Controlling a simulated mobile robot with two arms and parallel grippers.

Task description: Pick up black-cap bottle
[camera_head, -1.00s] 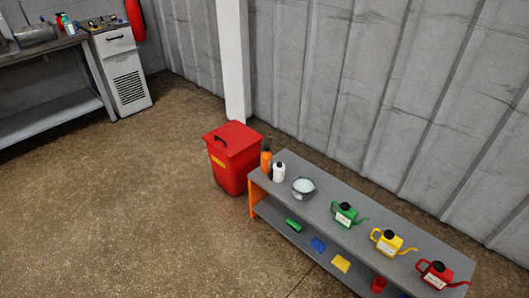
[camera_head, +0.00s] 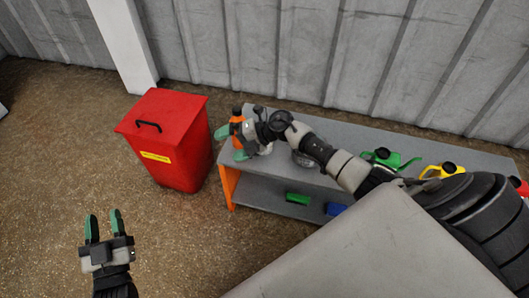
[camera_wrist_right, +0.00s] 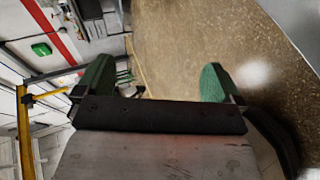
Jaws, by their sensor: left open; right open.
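My right gripper (camera_head: 231,143) is open over the left end of the grey bench, its green fingers pointing left. An orange bottle (camera_head: 238,117) with a dark top stands right beside it, partly covered. The white black-cap bottle, seen earlier to the right of the orange one, is mostly or wholly hidden behind the right gripper and wrist. In the right wrist view the open green fingers (camera_wrist_right: 155,82) have only floor and background between them, with no bottle visible. My left gripper (camera_head: 104,226) is open and empty over the floor at lower left.
A red lidded bin (camera_head: 172,140) stands left of the bench (camera_head: 462,150). A bowl (camera_head: 304,160) is partly hidden by my right arm. The floor at left is clear.

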